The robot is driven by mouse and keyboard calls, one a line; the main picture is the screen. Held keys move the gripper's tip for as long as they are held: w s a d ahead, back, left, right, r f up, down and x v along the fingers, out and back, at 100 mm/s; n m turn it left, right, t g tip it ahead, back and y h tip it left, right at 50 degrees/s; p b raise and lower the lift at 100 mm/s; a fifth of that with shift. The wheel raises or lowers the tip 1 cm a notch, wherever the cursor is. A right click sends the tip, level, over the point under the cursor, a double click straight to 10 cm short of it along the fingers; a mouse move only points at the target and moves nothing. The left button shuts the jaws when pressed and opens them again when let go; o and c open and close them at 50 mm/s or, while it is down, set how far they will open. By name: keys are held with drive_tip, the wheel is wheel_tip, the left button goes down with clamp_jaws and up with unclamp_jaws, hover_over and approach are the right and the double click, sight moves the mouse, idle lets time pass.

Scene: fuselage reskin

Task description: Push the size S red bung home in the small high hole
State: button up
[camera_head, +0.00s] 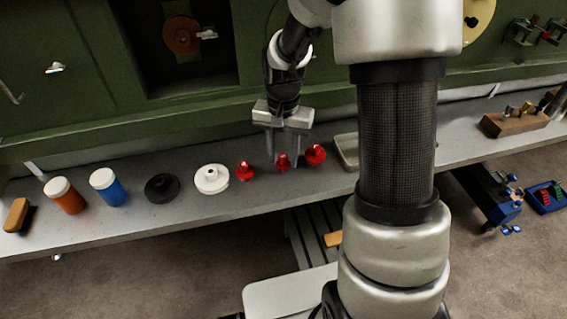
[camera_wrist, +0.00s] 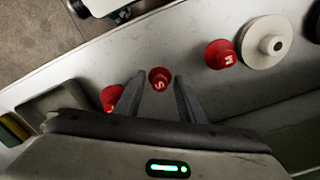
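The red bung marked S (camera_wrist: 159,79) stands upright on the grey shelf, between two other red bungs. In the head view it is the middle red bung (camera_head: 283,163). My gripper (camera_head: 283,163) is open above it and points down, with one finger on each side. In the wrist view the fingers (camera_wrist: 160,82) stand apart with the bung between their tips, and I see gaps on both sides. I cannot make out the small high hole in either view.
A red bung marked M (camera_wrist: 221,54) and a larger red bung (camera_head: 315,154) stand close on either side. A white flanged piece (camera_head: 211,179), a black one (camera_head: 162,187) and blue (camera_head: 108,187) and orange (camera_head: 65,196) jars line the shelf. The green panel wall (camera_head: 60,100) rises behind.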

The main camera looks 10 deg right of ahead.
sight(283, 156)
clamp_jaws()
drive_tip(key=shift+r+p, duration=1.25)
drive_tip(key=shift+r, duration=0.5)
drive_tip(key=shift+r+p, duration=1)
drive_tip(key=shift+r, duration=0.4)
drive_tip(key=shift+f, duration=0.15)
